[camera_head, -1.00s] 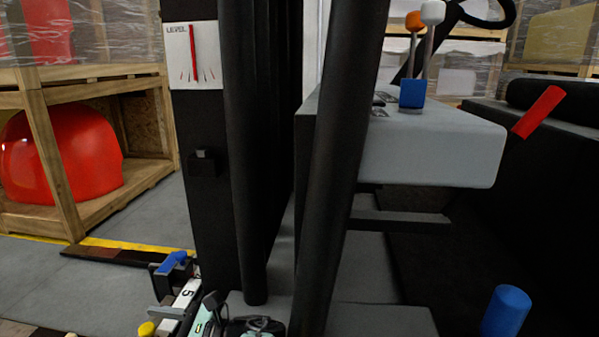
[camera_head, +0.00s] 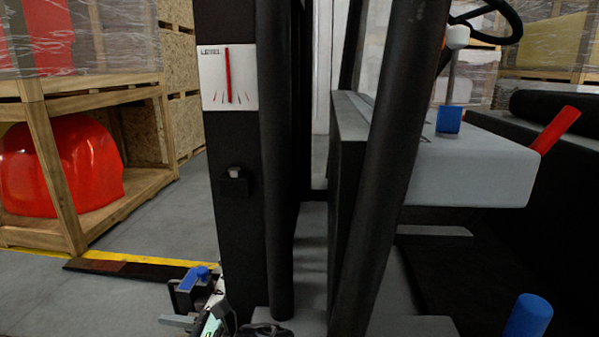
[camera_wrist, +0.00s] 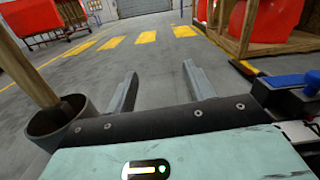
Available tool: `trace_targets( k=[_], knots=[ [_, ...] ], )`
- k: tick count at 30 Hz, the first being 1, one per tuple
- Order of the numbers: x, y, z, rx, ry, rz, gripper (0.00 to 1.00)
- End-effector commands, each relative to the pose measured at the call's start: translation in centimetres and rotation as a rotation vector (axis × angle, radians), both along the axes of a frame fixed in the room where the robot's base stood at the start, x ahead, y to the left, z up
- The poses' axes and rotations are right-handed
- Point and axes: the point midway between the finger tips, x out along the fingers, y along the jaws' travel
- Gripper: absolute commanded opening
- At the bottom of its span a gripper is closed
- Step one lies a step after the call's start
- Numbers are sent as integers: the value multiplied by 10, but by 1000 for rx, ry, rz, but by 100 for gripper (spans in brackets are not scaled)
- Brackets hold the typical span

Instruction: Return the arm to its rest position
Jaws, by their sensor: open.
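My gripper (camera_wrist: 160,70) shows in the wrist view with its two grey fingers spread apart. Nothing is between them, and they point out over bare floor. The teal wrist housing fills the bottom of that view.
A red nosecone (camera_head: 62,165) sits in a wooden crate (camera_head: 48,140) at left. A dark post with a level gauge (camera_head: 228,77) and a grey console (camera_head: 475,170) stand close. A blue-topped dark bracket (camera_wrist: 292,92) is right of my wrist. Striped floor (camera_wrist: 120,60) lies open ahead.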

Motion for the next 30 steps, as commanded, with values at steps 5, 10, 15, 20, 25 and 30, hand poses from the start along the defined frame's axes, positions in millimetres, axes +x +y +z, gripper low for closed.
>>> trace_targets(
  k=[5,10,15,20,25,30],
  knots=[
    [0,0,6,1,0,1,53],
    [0,1,18,2,0,1,53],
    [0,1,37,2,0,1,53],
    [0,1,63,2,0,1,53],
    [0,1,115,2,0,1,53],
    [-1,1,153,1,0,1,53]
  ],
)
